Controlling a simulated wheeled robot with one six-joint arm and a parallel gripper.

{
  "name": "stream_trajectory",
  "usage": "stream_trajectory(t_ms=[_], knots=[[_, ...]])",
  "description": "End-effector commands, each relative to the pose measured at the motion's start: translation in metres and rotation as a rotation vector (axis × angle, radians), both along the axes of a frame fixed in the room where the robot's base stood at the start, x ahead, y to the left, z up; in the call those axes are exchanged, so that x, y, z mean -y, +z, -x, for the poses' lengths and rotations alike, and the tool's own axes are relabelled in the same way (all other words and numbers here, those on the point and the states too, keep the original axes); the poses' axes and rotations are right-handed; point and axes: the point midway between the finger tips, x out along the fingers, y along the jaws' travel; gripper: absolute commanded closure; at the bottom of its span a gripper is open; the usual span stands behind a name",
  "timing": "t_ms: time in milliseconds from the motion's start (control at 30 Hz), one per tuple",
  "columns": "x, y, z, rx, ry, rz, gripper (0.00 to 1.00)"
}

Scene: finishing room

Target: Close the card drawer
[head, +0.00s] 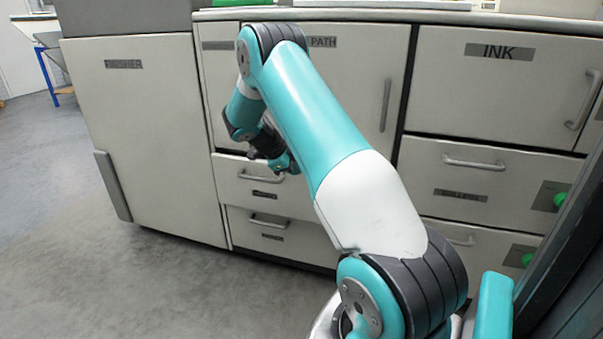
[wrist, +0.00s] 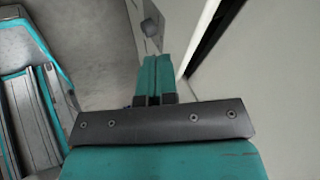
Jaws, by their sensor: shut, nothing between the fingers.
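Two drawers sit low in the middle of the cabinet in the head view. The upper drawer (head: 232,187) and lower drawer (head: 245,236) each have a bar handle and a small dark label. The labels are too small to read, so I cannot tell which is the card drawer. I cannot tell clearly how far either one stands out. My gripper (head: 289,168) is at the upper drawer's front, right of its handle, and partly hidden by my arm. In the wrist view its teal fingers (wrist: 156,78) are together and empty. Whether they touch the drawer is unclear.
A large panel door (head: 145,140) stands at left, and a PATH door (head: 372,75) above the drawers. At right are an INK door (head: 490,95) and further drawers (head: 425,170) with green knobs (head: 560,199). Grey floor (head: 120,285) is clear at the front left.

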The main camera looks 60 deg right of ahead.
Motion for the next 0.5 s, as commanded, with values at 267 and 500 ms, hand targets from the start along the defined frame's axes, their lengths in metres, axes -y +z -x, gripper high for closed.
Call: stream_trajectory(t_ms=[267,500], knots=[[-0.027,0.036,-0.011,-0.002,0.004,0.0,1.0],[-0.028,0.023,0.009,0.098,0.008,0.135,1.0]])
